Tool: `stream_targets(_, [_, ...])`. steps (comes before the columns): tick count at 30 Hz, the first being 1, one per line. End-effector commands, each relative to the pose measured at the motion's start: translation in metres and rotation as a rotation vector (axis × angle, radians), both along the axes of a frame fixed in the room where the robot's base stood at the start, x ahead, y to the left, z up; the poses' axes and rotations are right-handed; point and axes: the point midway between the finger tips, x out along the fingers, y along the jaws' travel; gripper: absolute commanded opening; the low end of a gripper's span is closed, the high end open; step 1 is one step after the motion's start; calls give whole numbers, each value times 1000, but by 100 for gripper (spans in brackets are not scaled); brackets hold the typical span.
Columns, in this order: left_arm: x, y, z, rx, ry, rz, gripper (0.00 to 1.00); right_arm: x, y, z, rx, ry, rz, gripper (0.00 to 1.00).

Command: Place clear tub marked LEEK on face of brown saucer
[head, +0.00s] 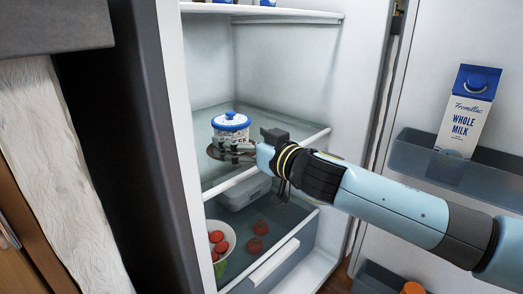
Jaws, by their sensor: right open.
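A small round tub (230,127) with a blue-and-white lid stands upright on the fridge's glass shelf area. Dark lettering shows on its pale side, but it is partly covered and I cannot read the whole word. A brown, flat, round edge (214,153) shows below the tub and looks like the saucer; most of it is hidden. The tub appears to be on or just over it; I cannot tell which. My right gripper (243,151) reaches in from the right, open, with its fingers close beside the tub's lower side. My left gripper is not in view.
The glass shelf (205,172) has free room behind the tub. Below it are a lidded pale container (244,192), a bowl of red items (218,244) and loose tomatoes (258,229) in a drawer. A milk carton (467,112) stands in the open door's bin (413,153).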

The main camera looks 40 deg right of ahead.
Motion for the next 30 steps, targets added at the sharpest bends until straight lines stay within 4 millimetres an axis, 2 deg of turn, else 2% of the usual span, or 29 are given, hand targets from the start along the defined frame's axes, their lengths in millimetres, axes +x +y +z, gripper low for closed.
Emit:
stream_targets(3, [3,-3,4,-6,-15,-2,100,-28,2,-3,-6,6,4,97])
stream_targets(9, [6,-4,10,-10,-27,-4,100,-64,2,1,-5,6,2,97])
stream_targets(14, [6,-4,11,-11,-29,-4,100,-79,2,3,-1,4,-2,97])
stream_targets(17, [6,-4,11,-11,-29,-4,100,-88,-4,-5,-3,32,-60,97])
stream_targets(20, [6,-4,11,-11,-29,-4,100,-110,-20,-34,-19,147,-201,97])
stream_targets(22, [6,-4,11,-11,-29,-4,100,-138,-28,-68,-38,310,-304,97])
stream_targets(24, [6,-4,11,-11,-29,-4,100,-174,-25,-109,-60,526,-360,97])
stream_targets(26, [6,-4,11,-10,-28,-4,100,-208,-11,-140,-70,722,-349,97])
stream_targets(27, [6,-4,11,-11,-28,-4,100,-231,2,-159,-74,847,-318,97])
stream_targets(30, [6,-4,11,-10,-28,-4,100,-279,41,-188,-70,1093,-180,97])
